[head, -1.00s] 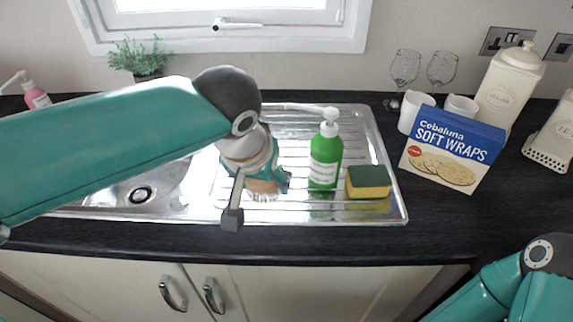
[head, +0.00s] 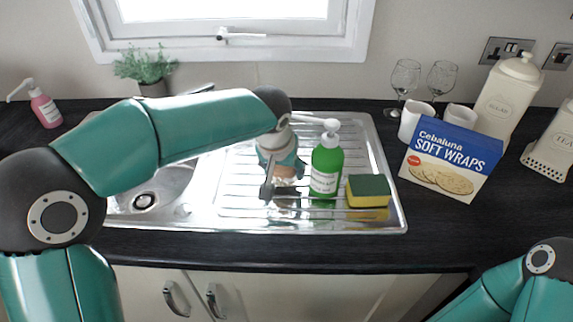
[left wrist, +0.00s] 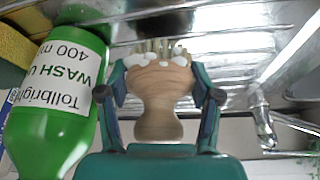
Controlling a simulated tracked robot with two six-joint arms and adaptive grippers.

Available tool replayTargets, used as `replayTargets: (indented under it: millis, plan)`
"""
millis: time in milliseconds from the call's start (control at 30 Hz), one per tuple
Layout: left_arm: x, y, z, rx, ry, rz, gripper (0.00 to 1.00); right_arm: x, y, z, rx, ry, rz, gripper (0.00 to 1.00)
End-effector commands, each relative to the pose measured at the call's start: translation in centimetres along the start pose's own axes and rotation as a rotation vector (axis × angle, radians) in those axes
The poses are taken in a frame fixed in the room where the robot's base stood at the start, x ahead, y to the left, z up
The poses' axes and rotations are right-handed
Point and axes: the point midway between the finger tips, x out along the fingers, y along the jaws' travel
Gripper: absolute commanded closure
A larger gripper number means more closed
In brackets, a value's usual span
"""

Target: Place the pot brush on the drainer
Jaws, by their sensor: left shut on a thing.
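The pot brush (left wrist: 160,97) has a pale wooden, knobbed body and light bristles. In the left wrist view it sits between the two fingers of my left gripper (left wrist: 162,90), which is shut on it. Its bristles point away from the palm, toward the drainer. In the head view my left gripper (head: 284,186) is low over the ribbed metal drainer (head: 240,192), just left of the green bottle, and mostly hides the brush. I cannot tell whether the bristles touch the drainer. My right gripper is out of view.
The green washing-up bottle (head: 326,168) stands on the drainer close beside my left gripper, and it fills the left of the left wrist view (left wrist: 60,95). A sponge (head: 368,191) lies right of it. The sink bowl is at left. A Soft Wraps box (head: 450,160) stands further right.

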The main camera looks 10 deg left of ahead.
Motion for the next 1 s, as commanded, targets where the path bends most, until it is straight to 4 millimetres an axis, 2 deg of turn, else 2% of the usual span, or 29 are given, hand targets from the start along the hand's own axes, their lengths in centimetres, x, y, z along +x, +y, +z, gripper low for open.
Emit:
replayTargets:
  millis: [200,633,667,700,800,1000]
  plan:
    - [2.0,0.0,-1.4,0.0,-0.001,0.0,0.77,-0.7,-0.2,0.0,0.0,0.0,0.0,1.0]
    - [2.7,0.0,-1.1,0.0,0.0,0.0,0.77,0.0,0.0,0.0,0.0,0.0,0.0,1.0]
    - [2.6,0.0,-1.1,0.0,-0.001,0.0,0.33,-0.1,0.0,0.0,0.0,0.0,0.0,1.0]
    - [2.5,0.0,-1.2,0.0,-0.001,0.0,0.26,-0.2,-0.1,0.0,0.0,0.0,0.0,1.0]
    - [2.5,0.0,-1.2,0.0,-0.001,0.0,0.11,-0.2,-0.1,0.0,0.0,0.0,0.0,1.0]
    - [2.5,0.0,-1.2,0.0,-0.001,0.0,0.11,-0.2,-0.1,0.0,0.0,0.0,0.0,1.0]
